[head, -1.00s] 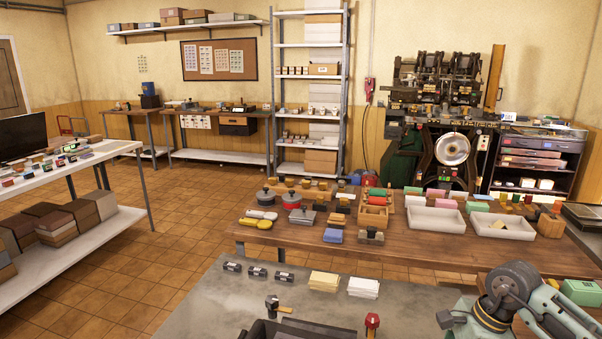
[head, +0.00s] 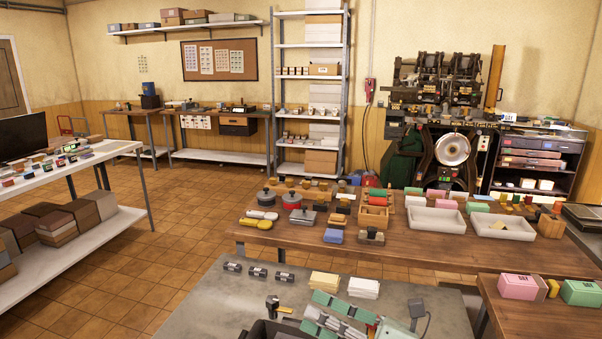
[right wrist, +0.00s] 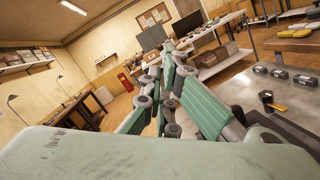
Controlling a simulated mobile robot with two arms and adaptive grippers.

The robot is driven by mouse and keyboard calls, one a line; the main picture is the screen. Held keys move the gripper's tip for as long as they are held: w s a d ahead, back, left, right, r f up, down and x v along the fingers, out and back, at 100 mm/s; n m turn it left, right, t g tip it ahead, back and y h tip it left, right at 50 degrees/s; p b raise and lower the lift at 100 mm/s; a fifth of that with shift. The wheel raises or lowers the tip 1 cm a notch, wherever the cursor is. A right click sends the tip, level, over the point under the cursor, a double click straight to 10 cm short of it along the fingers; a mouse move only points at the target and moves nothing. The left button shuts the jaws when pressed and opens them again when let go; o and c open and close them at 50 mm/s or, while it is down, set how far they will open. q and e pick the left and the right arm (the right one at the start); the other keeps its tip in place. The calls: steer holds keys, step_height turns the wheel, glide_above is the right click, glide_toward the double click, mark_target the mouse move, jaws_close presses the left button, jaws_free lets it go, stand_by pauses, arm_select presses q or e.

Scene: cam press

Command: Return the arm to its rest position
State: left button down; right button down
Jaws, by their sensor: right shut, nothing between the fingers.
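My right gripper (head: 318,311) shows at the bottom centre of the head view, with green finger pads and grey links pointing left. It is over the grey worktop (head: 210,305), close to a dark hammer-like tool (head: 272,306). In the right wrist view the fingers of the right gripper (right wrist: 170,50) run close together away from the camera, shut with nothing between them. Part of my right arm shows at the bottom edge of the head view, right of the gripper. My left gripper is in neither current view.
A dark tray (head: 262,333) lies on the grey worktop near the gripper. Note stacks (head: 363,288) and several small black blocks (head: 256,272) lie behind. A wooden table (head: 420,255) with trays stands beyond. A pink box (head: 516,287) and green box (head: 580,292) sit at right.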

steer(key=w+d+m+t+h, duration=0.3)
steer(key=d+m+t+h, duration=0.75)
steer(key=m, duration=0.85)
steer(key=s+d+f+m+g+h, duration=0.1)
steer(key=d+f+m+g+h, duration=0.1)
steer(key=d+f+m+h, duration=0.55)
steer(key=s+f+m+g, duration=0.3)
steer(key=s+f, duration=0.1)
steer(key=f, duration=0.1)
steer(key=s+d+f+m+g, duration=0.1)
steer(key=s+f+m+g, duration=0.1)
steer(key=s+f+m, duration=0.2)
steer(key=s+f+m+g, duration=0.3)
steer(key=s+f, duration=0.3)
steer(key=f, duration=0.1)
steer(key=shift+s+d+f+m+g+h, duration=0.1)
steer(key=shift+d+f+m+g+h, duration=0.05)
steer(key=shift+d+m+g+h, duration=0.15)
steer(key=s+a+f+m+g+y, duration=0.15)
steer(key=s+f+g, duration=0.35)
steer(key=s, duration=0.6)
steer(key=s+f+g, duration=0.2)
steer(key=s+f, duration=0.1)
steer(key=f, duration=2.4)
steer(key=s+d+f, duration=0.2)
steer(key=s+f, duration=1.3)
steer(key=s, duration=0.1)
steer(key=shift+s+f+g, duration=0.15)
steer(key=shift+s+g, duration=0.2)
steer(key=shift+s, duration=0.05)
